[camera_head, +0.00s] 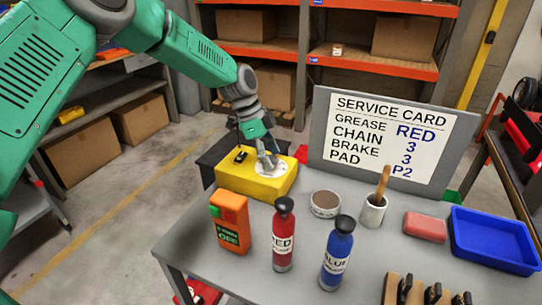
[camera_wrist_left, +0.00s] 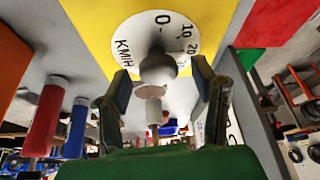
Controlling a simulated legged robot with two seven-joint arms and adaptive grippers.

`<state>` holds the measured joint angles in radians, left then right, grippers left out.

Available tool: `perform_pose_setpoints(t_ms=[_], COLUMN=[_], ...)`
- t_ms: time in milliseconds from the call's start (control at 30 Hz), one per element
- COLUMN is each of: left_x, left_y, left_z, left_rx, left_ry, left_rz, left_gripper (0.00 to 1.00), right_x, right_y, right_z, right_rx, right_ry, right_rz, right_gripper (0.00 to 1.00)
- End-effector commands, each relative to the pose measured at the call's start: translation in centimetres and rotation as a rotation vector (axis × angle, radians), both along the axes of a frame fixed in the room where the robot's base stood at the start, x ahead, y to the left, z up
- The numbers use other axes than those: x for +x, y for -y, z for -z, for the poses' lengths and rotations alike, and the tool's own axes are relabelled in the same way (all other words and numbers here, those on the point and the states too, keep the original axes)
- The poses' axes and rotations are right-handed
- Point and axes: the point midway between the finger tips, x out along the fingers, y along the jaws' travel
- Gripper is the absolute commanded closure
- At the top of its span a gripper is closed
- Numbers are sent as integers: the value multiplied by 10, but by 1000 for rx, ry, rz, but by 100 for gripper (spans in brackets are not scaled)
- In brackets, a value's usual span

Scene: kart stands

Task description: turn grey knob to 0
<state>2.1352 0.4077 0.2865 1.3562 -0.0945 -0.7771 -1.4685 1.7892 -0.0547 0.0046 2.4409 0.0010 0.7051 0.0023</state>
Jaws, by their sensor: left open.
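A yellow box (camera_head: 235,181) stands at the back left of the grey table. It carries a white dial (camera_head: 272,171), which also shows in the left wrist view (camera_wrist_left: 134,32) with 0, 10, 20 and KM/H marks. The grey knob (camera_wrist_left: 158,67) sits on the dial; which mark it points to I cannot tell. My left gripper (camera_head: 267,160) is over the dial. In the left wrist view its open fingers (camera_wrist_left: 161,77) stand on either side of the knob, with gaps visible. In the head view the gripper largely hides the knob. My right gripper is not in view.
A service card (camera_head: 385,140) stands behind.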

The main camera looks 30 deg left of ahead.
Motion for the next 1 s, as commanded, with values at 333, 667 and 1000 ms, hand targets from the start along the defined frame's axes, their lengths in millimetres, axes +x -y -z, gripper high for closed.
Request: perform_pose_setpoints(t_ms=[333, 667, 1000], left_x=[0, 1, 1], left_y=[0, 0, 2], left_z=[3, 2, 0], left_rx=[-1, 1, -1], left_ry=[0, 2, 3], left_rz=[-1, -5, -125], left_gripper=[58, 96, 96], right_x=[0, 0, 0], right_y=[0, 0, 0], right_z=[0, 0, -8], right_rx=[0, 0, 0], right_ry=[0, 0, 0], right_rz=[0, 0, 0], right_gripper=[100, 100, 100])
